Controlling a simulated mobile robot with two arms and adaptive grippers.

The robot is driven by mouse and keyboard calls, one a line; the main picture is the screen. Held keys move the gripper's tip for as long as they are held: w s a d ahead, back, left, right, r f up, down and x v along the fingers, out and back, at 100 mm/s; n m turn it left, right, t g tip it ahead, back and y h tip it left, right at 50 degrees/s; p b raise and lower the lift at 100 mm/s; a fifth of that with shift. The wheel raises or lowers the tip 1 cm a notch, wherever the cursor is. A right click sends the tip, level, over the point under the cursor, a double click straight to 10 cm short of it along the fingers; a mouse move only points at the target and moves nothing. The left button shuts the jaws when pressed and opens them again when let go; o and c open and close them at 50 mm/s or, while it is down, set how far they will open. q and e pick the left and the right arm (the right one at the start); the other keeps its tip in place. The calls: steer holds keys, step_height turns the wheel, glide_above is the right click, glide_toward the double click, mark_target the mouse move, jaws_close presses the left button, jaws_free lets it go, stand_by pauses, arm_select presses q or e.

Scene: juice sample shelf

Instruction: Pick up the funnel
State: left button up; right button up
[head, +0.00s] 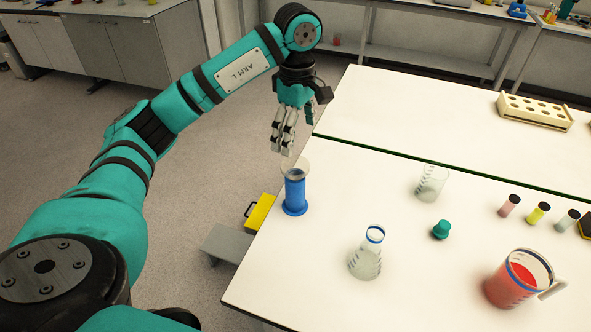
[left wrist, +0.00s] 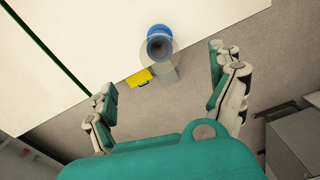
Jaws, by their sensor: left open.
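The clear, see-through funnel (head: 295,167) sits mouth up in the top of a blue cylindrical holder (head: 295,193) near the left edge of the white table. In the left wrist view the funnel (left wrist: 160,66) shows as a pale round rim above the blue holder (left wrist: 158,31). My left gripper (head: 293,130) is open and empty, above and just behind the funnel in the head view, apart from it. In the left wrist view its fingers (left wrist: 162,78) are spread wide, with the funnel ahead between them. My right gripper is not in view.
On the table stand a flask (head: 364,262), a clear beaker (head: 433,182), a green stopper (head: 440,230), a red-filled jug (head: 508,286), several small vials (head: 537,214) and a rack (head: 515,118). A yellow case (head: 259,212) is beside the table's left edge. The table's far left is clear.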

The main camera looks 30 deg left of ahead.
mark_target(297, 166)
arm_select(q)
step_height(297, 166, down, 6)
steer(key=shift+r+p, duration=0.1)
steer(key=shift+p, duration=0.7)
steer(key=shift+f+p, duration=0.3)
steer(key=shift+f, duration=0.05)
step_height(297, 166, down, 4)
steer(key=shift+w+r+p, duration=0.1)
steer(key=shift+r+p, duration=0.05)
steer(key=shift+p, duration=0.95)
steer(key=shift+f, duration=0.5)
steer(key=c, duration=1.1)
